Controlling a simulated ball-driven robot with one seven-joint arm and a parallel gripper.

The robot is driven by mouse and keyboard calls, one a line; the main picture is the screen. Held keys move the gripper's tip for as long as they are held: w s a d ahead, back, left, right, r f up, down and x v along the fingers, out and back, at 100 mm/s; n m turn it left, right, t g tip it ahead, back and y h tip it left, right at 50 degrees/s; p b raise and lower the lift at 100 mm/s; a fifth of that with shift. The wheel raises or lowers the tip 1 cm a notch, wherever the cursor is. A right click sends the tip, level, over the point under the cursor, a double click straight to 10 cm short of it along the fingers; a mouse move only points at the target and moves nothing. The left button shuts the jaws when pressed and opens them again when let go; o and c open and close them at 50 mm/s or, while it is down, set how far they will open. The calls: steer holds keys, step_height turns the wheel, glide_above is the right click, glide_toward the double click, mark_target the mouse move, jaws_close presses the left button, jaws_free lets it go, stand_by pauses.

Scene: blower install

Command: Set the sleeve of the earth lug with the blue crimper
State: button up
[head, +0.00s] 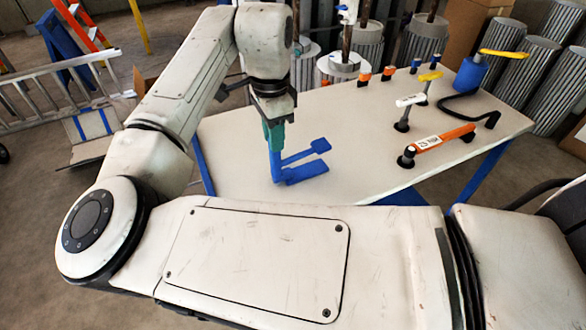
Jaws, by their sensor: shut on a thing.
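My gripper (274,113) points down over the left part of the pale table. It is shut on the teal upper part of a blue tool, which looks like the blue crimper (305,175). The tool's blue arms spread to the right, one above the other, with a gap between them. They are low over the tabletop; I cannot tell whether they touch it. A black cable (470,97) lies curved at the table's right side. I cannot make out the earth lug or its sleeve for certain.
The table (365,150) is bare around the tool. To its right are an orange labelled bar (444,138), a white-topped post (409,100), a yellow-topped post (429,77) and a blue cylinder (471,74) with a yellow handle. Small orange-and-dark pieces (364,79) line the back edge.

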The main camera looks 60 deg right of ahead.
jaws_close()
steer(key=shift+r, duration=0.15)
steer(key=shift+r+p, duration=1.15)
steer(key=shift+p, duration=0.05)
steer(key=shift+r+p, duration=1.2)
steer(key=shift+r, duration=0.05)
